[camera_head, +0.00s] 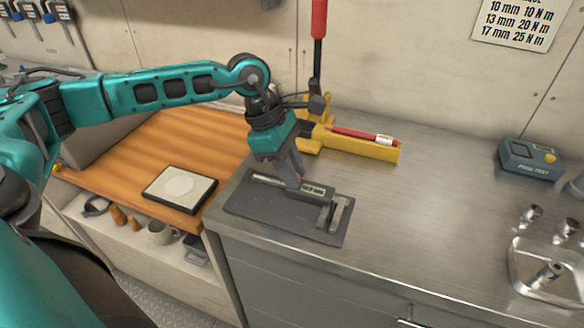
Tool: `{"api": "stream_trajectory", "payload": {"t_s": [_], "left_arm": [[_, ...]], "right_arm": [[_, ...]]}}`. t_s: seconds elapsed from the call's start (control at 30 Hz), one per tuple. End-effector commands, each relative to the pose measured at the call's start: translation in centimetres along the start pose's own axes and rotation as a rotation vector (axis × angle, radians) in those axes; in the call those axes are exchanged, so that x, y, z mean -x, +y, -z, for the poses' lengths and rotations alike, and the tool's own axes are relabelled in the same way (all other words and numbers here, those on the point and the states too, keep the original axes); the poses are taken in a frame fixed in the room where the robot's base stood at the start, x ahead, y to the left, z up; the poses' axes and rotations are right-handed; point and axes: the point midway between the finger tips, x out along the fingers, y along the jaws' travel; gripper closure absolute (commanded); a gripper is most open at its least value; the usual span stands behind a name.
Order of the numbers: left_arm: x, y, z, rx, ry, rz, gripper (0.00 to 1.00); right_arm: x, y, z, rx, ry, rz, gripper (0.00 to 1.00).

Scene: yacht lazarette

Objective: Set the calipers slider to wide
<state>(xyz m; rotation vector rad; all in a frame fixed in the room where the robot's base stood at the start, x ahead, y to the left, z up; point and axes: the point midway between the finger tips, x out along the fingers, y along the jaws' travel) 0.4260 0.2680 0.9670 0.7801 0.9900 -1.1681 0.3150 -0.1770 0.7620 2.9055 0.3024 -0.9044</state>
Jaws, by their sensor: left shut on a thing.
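The calipers (312,190) lie on a dark grey mat (280,218) near the front left of the metal worktop. They have a small display on the slider and a bar running to the left. My left gripper (297,183) reaches down from above, shut on the calipers slider beside its display. The fingers hide part of the slider. An upright-looking dark jaw piece and a light slot (342,215) show at the right end of the mat. The exact slider opening is too small to read. My right gripper is not in view.
A pump-test box (530,158) and a metal tray (545,275) with fittings are at the right. A framed pad (180,188) lies on the wooden surface at left. The middle of the worktop is clear.

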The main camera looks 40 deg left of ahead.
Motion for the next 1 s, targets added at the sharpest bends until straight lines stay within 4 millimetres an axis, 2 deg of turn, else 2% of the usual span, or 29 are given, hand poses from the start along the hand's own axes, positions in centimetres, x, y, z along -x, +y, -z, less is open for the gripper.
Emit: {"api": "stream_trajectory", "payload": {"t_s": [0.07,0.47,0.7,0.93,0.97,1.0], "left_arm": [[0.0,0.0,0.0,0.000,0.000,0.000,1.00],[0.1,0.0,0.1,0.001,0.000,-0.001,1.00],[0.8,0.0,2.4,0.003,0.002,-0.002,1.00],[1.0,0.0,2.2,0.000,0.000,-0.001,1.00],[1.0,0.0,2.2,0.000,0.000,-0.001,0.77],[1.0,0.0,2.2,0.000,0.000,-0.001,0.73]], "right_arm": [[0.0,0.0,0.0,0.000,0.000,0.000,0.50],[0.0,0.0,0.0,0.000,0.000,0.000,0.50],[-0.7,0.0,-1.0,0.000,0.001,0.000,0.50],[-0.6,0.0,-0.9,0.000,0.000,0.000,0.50],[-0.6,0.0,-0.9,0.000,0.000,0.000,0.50],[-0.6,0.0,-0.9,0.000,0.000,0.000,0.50]]}}
